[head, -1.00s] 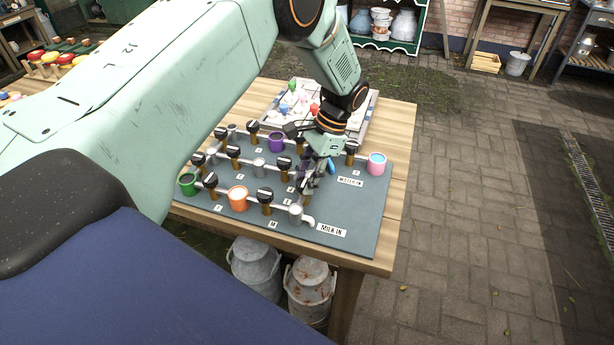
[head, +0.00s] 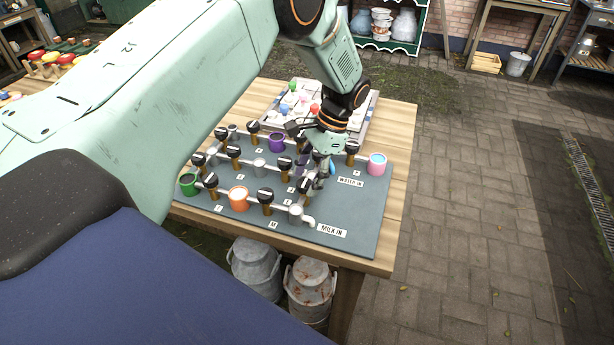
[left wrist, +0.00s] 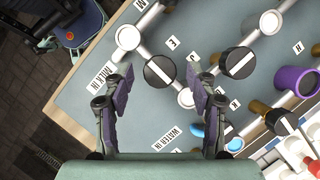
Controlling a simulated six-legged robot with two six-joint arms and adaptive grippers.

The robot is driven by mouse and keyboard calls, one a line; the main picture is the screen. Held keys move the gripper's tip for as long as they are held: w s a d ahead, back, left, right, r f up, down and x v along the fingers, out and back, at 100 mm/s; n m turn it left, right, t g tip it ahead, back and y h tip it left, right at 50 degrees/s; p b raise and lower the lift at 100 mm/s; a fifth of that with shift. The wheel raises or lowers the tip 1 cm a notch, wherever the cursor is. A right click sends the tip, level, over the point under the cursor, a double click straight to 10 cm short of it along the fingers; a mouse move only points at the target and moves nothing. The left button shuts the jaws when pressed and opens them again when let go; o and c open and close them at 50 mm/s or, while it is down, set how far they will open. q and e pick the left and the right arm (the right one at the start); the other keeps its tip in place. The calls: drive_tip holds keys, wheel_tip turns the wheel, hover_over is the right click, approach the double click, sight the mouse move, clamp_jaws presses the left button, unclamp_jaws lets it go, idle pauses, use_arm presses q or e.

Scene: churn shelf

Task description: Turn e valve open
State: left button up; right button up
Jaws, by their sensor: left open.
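My left gripper (head: 318,178) hangs over the right part of a grey pipe board (head: 355,220); it is open and empty. In the left wrist view its fingers (left wrist: 166,80) stand apart on either side of a black round valve knob (left wrist: 159,71) with a white bar. The knob lies ahead of the fingertips; contact cannot be told. A second black knob (left wrist: 239,58) sits to its right, outside the fingers. Small letter tags (left wrist: 174,43) lie near these knobs, but I cannot read for sure which marks the e valve. My right gripper is not in view.
A MILK IN sign (head: 332,231) and a WATER IN sign (head: 351,182) lie on the board. Purple (head: 276,142), orange (head: 238,198), green (head: 188,184) and pink (head: 376,164) cups stand among pipes and several more valves. A tray (head: 366,112) lies behind. Milk cans stand below.

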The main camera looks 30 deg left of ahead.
use_arm(q)
drive_tip(key=v, duration=1.1)
drive_tip(key=shift+r, duration=0.35)
drive_tip(key=shift+f, duration=0.1)
